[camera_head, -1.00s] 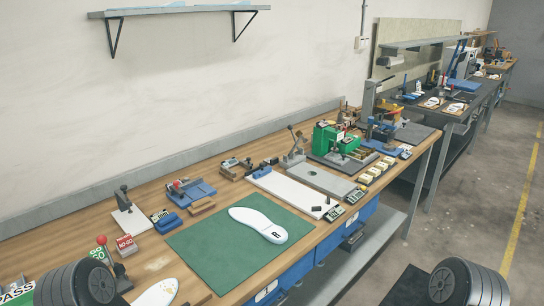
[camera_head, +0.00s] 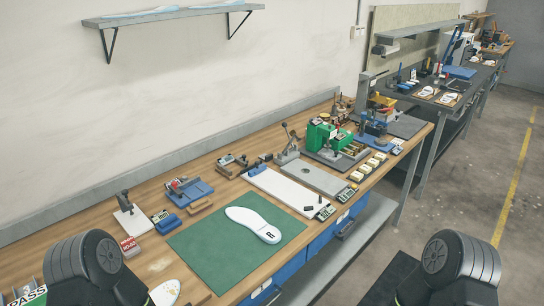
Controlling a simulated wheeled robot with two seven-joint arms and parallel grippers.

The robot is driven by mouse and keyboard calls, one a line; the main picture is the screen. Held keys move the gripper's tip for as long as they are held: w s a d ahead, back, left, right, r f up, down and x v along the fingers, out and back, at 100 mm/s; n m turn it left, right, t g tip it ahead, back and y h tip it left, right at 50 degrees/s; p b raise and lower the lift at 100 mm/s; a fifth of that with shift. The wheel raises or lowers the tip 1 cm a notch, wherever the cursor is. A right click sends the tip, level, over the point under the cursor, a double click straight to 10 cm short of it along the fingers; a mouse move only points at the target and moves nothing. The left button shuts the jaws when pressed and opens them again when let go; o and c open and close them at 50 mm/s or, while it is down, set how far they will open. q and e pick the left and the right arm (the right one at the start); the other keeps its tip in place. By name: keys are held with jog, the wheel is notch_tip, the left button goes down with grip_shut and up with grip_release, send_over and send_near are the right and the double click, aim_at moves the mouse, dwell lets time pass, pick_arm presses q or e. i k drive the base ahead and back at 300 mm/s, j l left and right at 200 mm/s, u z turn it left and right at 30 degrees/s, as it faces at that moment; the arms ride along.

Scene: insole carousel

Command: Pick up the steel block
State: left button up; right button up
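A grey metal slab with a small hole (camera_head: 313,179) lies flat on the wooden bench, right of a long white plate. A small dark block (camera_head: 308,207) sits by the white plate's near right end. I cannot tell for certain which piece is the steel block. My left arm shows at the lower left and my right arm at the lower right, both as black rounded links. Neither gripper's fingers show. Nothing touches the slab or the small block.
A white insole (camera_head: 254,224) lies on a green mat (camera_head: 215,254). A blue fixture (camera_head: 187,190) stands behind the mat. A green machine (camera_head: 320,136) and several small gauges crowd the bench's far right. A shelf (camera_head: 170,15) hangs on the wall above.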

aim_at(266, 158)
jog(key=i+l+z, duration=0.2)
jog(key=i+l, duration=0.15)
jog(key=i+l+z, duration=0.15)
jog(key=i+l, duration=0.15)
jog(key=i, duration=0.25)
jog(key=i+l+z, duration=0.2)
jog(key=i, duration=0.3)
